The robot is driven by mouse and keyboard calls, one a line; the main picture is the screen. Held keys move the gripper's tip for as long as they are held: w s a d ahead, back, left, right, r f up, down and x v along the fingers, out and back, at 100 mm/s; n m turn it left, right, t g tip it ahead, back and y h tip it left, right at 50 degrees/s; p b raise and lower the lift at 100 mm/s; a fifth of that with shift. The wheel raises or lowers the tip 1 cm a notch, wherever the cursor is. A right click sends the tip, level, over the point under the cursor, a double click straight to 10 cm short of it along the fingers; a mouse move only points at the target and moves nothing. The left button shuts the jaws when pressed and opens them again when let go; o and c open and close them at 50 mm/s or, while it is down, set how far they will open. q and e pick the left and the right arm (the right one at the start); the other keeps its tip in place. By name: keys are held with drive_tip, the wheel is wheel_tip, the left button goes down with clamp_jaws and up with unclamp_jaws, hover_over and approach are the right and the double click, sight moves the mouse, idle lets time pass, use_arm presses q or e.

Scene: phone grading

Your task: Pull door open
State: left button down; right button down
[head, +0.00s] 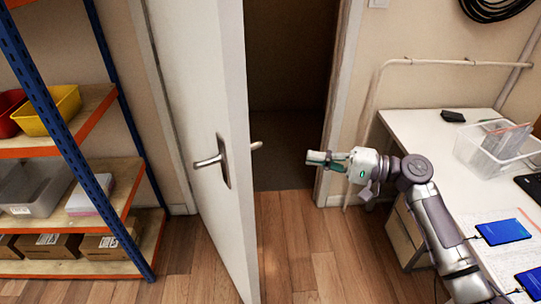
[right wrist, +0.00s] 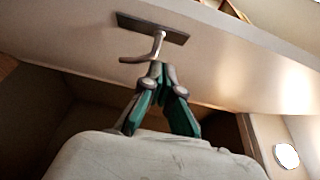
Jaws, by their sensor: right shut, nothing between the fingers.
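The white door (head: 203,90) stands ajar, swung toward me, with a dark opening (head: 287,90) to its right. A silver lever handle (head: 211,160) is on its near face, and the tip of the far-side handle (head: 257,146) shows past its edge. My right gripper (head: 309,158) is in front of the doorway, right of the door edge and apart from it in the head view. Its fingers point left and are shut and empty. In the right wrist view the fingertips (right wrist: 160,68) appear just below a handle (right wrist: 150,52) on the door; I cannot tell if they touch. My left gripper is out of view.
A blue and orange shelf (head: 95,100) with bins and boxes stands at the left. A white desk (head: 420,125) with a clear bin (head: 480,158) and phones (head: 503,232) is at the right. Wood floor (head: 300,250) is clear between door and desk.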

drive_tip(key=s+p+x, duration=0.1)
drive_tip(key=p+x, duration=0.1)
drive_tip(key=x, duration=0.4)
drive_tip(key=s+a+p+x, duration=0.1)
drive_tip(key=p+x, duration=0.2)
drive_tip(key=x, duration=0.3)
drive_tip(key=shift+s+a, duration=0.25)
drive_tip(key=shift+a, duration=0.05)
drive_tip(key=shift+r, duration=0.1)
